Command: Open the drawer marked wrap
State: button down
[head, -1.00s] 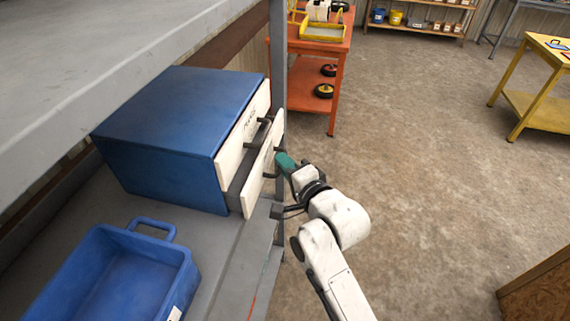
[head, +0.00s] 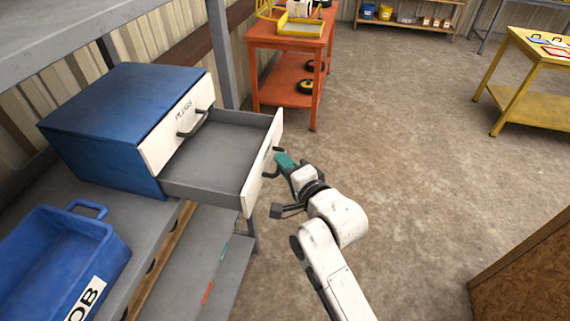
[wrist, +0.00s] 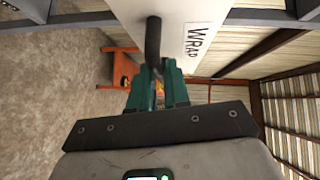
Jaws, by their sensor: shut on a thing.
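The blue cabinet (head: 95,120) stands on a grey shelf at the left of the head view. Its lower drawer (head: 215,160) is pulled well out, and its grey inside looks empty. In the wrist view the drawer's white front (wrist: 190,30) bears the word WRAP. My gripper (head: 281,160) is at that front, its green fingers shut on the dark drawer handle (wrist: 153,42). The upper drawer (head: 178,127), marked PLUGS, is closed, with a dark handle of its own.
A blue tub (head: 60,260) sits on the shelf in front of the cabinet. An orange cart (head: 295,75) stands beyond the drawer. A yellow table (head: 520,85) is at the far right, and a brown wooden box (head: 530,275) at the lower right. The concrete floor between is open.

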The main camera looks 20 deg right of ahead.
jog(key=c, duration=1.2)
grip_release()
jog(key=shift+o, duration=0.2)
jog(key=s+d+r+b, duration=0.1)
jog(key=s, duration=0.9)
jog(key=shift+s+d+r+b, duration=0.2)
jog(key=shift+s+d+b, duration=0.1)
jog(key=shift+b, duration=0.1)
jog(key=s+d+f+n+g+h, duration=0.1)
jog(key=s+d+f+n+g, duration=0.3)
jog(key=s+f+n+g, duration=0.65)
jog(key=s+d+f+n+g, duration=0.1)
jog(key=s+f, duration=0.3)
jog(key=s, duration=0.4)
jog(key=s+d+f+n+g+h, duration=0.1)
jog(key=s+f+n+g, duration=0.1)
jog(key=s+f, duration=0.3)
jog(key=s+g, duration=0.1)
jog(key=s, duration=0.2)
jog(key=shift+s+d+f+n+g, duration=0.15)
jog(key=shift+s+d+n+g, duration=0.15)
jog(key=shift+n+g, duration=0.05)
